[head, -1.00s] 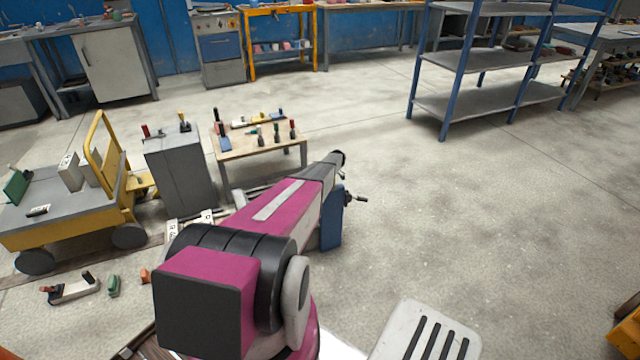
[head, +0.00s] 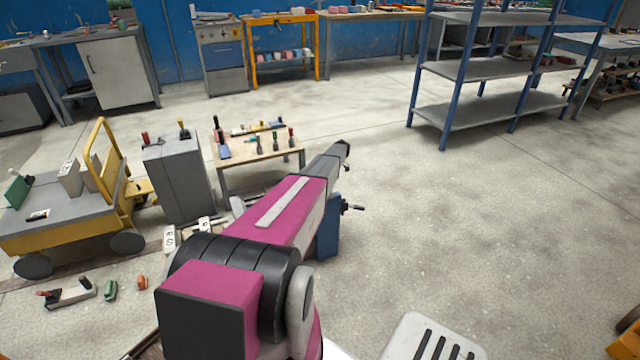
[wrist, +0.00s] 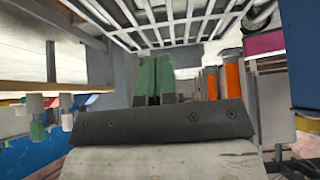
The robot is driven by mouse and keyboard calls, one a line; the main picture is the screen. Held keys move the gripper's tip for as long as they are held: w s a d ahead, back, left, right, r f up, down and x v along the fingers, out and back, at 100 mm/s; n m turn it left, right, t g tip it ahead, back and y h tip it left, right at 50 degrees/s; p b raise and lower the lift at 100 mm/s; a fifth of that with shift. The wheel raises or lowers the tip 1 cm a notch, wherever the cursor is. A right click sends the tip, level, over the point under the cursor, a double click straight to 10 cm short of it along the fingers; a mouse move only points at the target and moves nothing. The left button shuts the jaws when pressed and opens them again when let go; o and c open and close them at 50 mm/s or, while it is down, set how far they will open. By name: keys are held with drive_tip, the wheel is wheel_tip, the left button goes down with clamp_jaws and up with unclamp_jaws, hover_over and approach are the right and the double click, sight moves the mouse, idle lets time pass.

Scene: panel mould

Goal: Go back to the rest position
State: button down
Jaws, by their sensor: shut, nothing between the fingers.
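My gripper (wrist: 153,62) shows in the wrist view as two green fingers side by side, pressed together with nothing between them. A dark bolted bar lies across their base. In the head view my magenta and black arm reaches forward from the bottom middle. Its far end is above open floor, right of a small wooden table (head: 233,184). The gripper itself cannot be made out there.
A yellow cart (head: 75,231) and a grey cabinet (head: 180,178) stand left of my arm. Small parts, including a green one (head: 110,291), lie on the floor at lower left. A blue-framed shelf (head: 490,106) stands at back right.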

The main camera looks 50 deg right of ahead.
drive_tip(key=shift+v, duration=1.25)
drive_tip(key=shift+a, duration=0.1)
drive_tip(key=w+a+r+m+g, duration=0.1)
drive_tip(key=w+a+r, duration=0.1)
drive_tip(key=w+a, duration=0.75)
drive_tip(key=w+a+r+m+g, duration=0.15)
drive_tip(key=w+a, duration=0.25)
drive_tip(key=a, duration=1.1)
drive_tip(key=w+a+r+m+g+h, duration=0.1)
drive_tip(key=w+a+r+m, duration=0.15)
drive_tip(key=a, duration=1.05)
drive_tip(key=w+a+r+m+h, duration=0.1)
drive_tip(key=w+a+r+h, duration=0.15)
drive_tip(key=a, duration=1.15)
drive_tip(key=s+a+r+m+h, duration=0.1)
drive_tip(key=s+a+r+m, duration=0.1)
drive_tip(key=a, duration=1.1)
drive_tip(key=s+a+r+m, duration=0.2)
drive_tip(key=s+a+r, duration=0.3)
drive_tip(key=a, duration=0.9)
drive_tip(key=s+a+r+m+h, duration=0.1)
drive_tip(key=s+a+r, duration=0.3)
drive_tip(key=a, duration=1)
drive_tip(key=s, duration=0.2)
drive_tip(key=shift+s+m+h, duration=0.35)
drive_tip(key=shift+m, duration=0.05)
